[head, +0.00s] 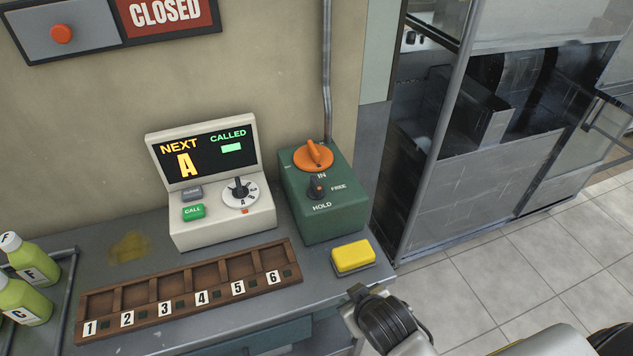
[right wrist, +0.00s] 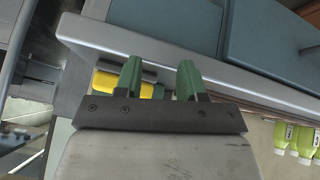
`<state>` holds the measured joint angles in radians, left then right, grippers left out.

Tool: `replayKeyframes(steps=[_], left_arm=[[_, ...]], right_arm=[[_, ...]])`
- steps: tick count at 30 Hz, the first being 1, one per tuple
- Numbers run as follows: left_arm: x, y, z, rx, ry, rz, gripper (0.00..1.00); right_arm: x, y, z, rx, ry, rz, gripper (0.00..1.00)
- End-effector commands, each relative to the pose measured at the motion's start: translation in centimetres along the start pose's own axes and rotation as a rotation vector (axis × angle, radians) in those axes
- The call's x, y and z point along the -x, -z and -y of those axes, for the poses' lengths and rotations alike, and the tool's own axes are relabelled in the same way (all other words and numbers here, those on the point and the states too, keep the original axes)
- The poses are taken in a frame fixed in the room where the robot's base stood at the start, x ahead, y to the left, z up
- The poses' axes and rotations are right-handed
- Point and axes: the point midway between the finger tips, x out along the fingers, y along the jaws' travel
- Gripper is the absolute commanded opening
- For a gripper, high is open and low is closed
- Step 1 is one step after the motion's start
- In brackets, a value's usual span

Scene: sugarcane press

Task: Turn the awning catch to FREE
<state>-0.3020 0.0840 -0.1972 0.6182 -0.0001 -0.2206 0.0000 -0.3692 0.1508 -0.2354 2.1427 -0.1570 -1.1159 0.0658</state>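The awning catch (head: 317,188) is a small dark knob with an orange mark on the front of a green box (head: 325,222). HOLD is printed below it and FREE to its right. I cannot tell exactly where the knob points. A larger orange knob (head: 313,155) sits above it on the same box, near the label IN. My right gripper shows in the right wrist view (right wrist: 158,70), with its green fingers apart and nothing between them. In the head view, my right arm is near the counter's right front corner, away from the catch. My left gripper is not in view.
A yellow block (head: 353,257) lies on the counter (head: 190,334) in front of the box. A cream ticket console (head: 222,233) stands left of the box, behind a numbered wooden rack (head: 153,308). Green bottles (head: 22,300) stand at far left. A metal-framed cabinet (head: 490,190) stands at right.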

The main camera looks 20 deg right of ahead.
Motion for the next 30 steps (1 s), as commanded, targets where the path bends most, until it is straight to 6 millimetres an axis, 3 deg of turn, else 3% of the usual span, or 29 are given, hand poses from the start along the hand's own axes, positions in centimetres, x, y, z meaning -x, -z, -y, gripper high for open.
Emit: replayKeyframes(steps=[1,3,11,14,19,21,24,27,30], left_arm=[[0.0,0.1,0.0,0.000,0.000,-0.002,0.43],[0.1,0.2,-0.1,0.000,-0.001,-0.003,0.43],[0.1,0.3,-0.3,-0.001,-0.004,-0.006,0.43],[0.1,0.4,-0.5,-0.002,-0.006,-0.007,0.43],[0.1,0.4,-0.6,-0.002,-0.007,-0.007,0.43],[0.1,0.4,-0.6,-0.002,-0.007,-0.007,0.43],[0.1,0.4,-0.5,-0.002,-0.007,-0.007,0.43],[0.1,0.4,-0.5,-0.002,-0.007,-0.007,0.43],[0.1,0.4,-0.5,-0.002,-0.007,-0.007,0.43]], right_arm=[[0.8,2.8,-0.3,0.015,-0.020,-0.083,0.39],[2.0,6.0,-0.5,0.033,-0.046,-0.190,0.39],[2.7,17.1,0.7,0.181,-0.108,-0.623,0.39],[4.3,22.1,2.2,0.286,-0.118,-0.846,0.39],[9.1,30.3,7.5,0.608,-0.074,-1.313,0.39],[11.1,32.3,10.4,0.806,-0.020,-1.498,0.39],[12.6,33.0,14.2,1.140,0.095,-1.689,0.39],[12.1,32.1,16.4,1.527,0.247,-1.763,0.39],[9.8,30.8,16.0,1.942,0.424,-1.681,0.39]])
